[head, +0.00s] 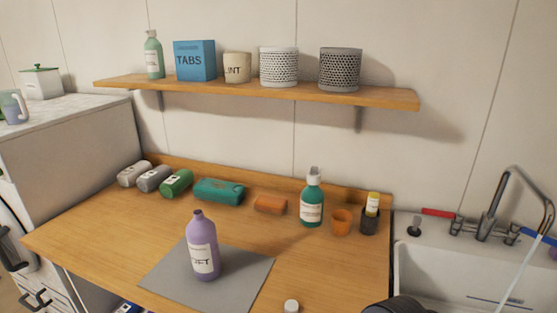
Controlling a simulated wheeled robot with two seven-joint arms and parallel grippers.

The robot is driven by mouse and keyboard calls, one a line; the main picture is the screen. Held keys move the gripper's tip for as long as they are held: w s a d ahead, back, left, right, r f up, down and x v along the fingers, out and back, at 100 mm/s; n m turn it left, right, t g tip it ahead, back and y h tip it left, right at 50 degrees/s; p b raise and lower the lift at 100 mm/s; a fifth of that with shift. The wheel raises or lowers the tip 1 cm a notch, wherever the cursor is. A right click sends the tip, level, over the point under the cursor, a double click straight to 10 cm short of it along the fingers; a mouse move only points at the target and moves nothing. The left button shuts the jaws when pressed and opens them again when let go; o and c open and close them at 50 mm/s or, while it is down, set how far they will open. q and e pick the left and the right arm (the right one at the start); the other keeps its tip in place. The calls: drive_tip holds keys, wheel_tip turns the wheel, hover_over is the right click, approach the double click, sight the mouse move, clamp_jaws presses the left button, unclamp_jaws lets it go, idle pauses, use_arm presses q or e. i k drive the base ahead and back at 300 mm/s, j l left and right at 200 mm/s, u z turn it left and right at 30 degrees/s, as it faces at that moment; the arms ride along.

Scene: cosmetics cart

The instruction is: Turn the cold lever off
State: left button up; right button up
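The cold lever (537,237) is the blue handle at the right side of the tap, at the right edge of the head view. It points out to the right, and its far end is cut off by the frame. A pale stream of water (518,268) runs from the curved metal tap (493,208) down into the sink. The red lever (438,213) sits on the left side of the tap and points left. Neither gripper can be made out in this view.
The white sink (425,265) adjoins the wooden counter (110,232). A purple bottle (202,250) stands on a grey mat (245,275). A teal bottle (312,200) and an orange cup (341,221) stand near the sink. A dark rounded part of mine shows at the bottom edge.

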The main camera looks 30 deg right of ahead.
sight(515, 226)
drive_tip(key=z, duration=2.75)
drive_tip(key=i+l+u, duration=0.65)
drive_tip(key=l, duration=0.25)
